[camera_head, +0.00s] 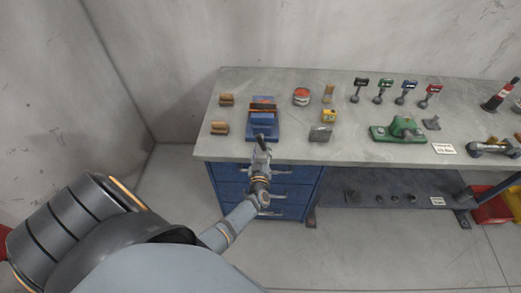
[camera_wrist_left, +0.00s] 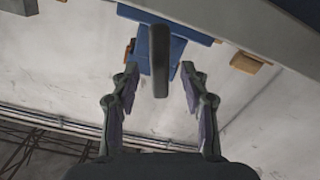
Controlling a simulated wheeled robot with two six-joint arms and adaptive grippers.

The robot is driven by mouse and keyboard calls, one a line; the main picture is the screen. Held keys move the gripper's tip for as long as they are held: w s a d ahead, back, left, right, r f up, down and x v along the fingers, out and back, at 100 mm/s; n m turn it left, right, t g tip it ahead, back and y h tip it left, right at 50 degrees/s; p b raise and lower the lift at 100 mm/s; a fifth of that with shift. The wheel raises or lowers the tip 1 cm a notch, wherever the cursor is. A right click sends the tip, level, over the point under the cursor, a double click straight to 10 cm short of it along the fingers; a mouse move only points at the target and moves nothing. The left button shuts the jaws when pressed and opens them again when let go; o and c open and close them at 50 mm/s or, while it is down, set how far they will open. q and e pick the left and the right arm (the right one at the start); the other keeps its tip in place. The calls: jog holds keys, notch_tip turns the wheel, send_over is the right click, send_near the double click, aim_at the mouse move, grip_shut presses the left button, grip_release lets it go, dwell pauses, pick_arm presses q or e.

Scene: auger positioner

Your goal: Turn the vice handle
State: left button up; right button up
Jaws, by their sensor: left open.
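The blue vice (camera_head: 263,123) stands at the front left of the grey workbench. In the left wrist view the blue body of the vice (camera_wrist_left: 174,50) is at the top, partly behind its dark bar-shaped handle (camera_wrist_left: 159,62). My left gripper (camera_head: 262,152) is at the bench's front edge, just in front of the vice. In the left wrist view my left gripper (camera_wrist_left: 159,73) is open, with one finger on each side of the handle and visible gaps to both. The handle is mostly hidden by the gripper in the head view. My right gripper is out of view.
Wooden pieces (camera_head: 220,128) lie left of the vice. A grey block (camera_head: 320,133) and a yellow item (camera_head: 328,116) lie to its right. A green machine part (camera_head: 399,129) is farther right. Blue drawers (camera_head: 290,193) are below the bench top (camera_head: 345,152).

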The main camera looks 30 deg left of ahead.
aim_at(261, 144)
pick_arm(q)
jog(key=v, duration=0.8)
jog(key=w+a+m+b, duration=0.2)
jog(key=w+m+b, duration=0.1)
jog(key=m, duration=0.9)
jog(key=w+a+m+b, duration=0.2)
jog(key=m+b, duration=0.3)
jog(key=m, duration=0.7)
jog(key=w+a+m+b, duration=0.2)
jog(key=w+m+b, duration=0.2)
jog(key=m, duration=0.8)
jog(key=shift+w+a+r, duration=0.2)
jog(key=shift+w+r, duration=0.15)
jog(key=shift+w, duration=0.2)
